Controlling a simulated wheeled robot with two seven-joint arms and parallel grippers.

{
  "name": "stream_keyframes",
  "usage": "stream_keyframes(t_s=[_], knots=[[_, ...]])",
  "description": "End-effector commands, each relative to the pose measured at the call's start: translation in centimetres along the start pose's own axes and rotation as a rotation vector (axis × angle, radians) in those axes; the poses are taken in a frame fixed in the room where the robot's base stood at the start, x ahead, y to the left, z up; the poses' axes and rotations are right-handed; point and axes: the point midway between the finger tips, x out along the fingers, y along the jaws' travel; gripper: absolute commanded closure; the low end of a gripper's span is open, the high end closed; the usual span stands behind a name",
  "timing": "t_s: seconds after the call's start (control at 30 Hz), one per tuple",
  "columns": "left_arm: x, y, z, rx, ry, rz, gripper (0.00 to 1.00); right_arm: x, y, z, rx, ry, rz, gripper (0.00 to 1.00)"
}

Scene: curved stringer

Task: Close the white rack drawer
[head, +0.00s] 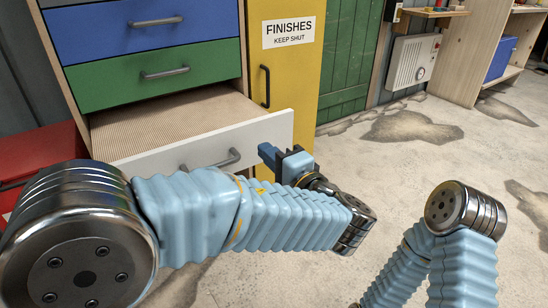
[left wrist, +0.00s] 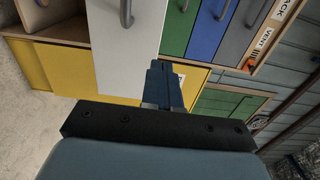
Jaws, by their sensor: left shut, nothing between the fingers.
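The white drawer (head: 268,128) stands pulled out of the rack, below the green drawer, with its ribbed, empty-looking inside showing. Its grey handle (head: 212,160) is on the front, partly hidden by my left arm. My left gripper (head: 268,152) is shut and empty, close to the right end of the drawer front. In the left wrist view the white drawer front (left wrist: 128,55) is just beyond and to the left of the shut fingers (left wrist: 163,78). I cannot tell if they touch it. My right arm shows at lower right, but its gripper is out of view.
The blue drawer (head: 120,32) and green drawer (head: 155,75) above are shut. A yellow cabinet (head: 283,80) marked "FINISHES KEEP SHUT" stands right beside the rack. A red box (head: 40,155) is at the left. A white heater (head: 412,62) is on the wall. The floor at right is open.

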Motion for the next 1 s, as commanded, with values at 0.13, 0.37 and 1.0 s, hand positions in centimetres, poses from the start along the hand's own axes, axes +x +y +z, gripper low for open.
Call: stream_keyframes(t_s=[0.13,0.37,1.0], knots=[[3.4,0.1,0.1,-0.002,-0.005,0.001,1.00,0.2,0.1,0.0,0.000,0.001,0.000,0.49],[7.6,0.1,0.1,-0.002,-0.003,0.001,1.00,0.3,0.1,0.0,0.000,0.001,0.000,0.49],[9.7,0.0,0.1,-0.003,-0.002,0.002,1.00,0.3,0.1,0.0,0.000,0.001,0.000,0.49]])
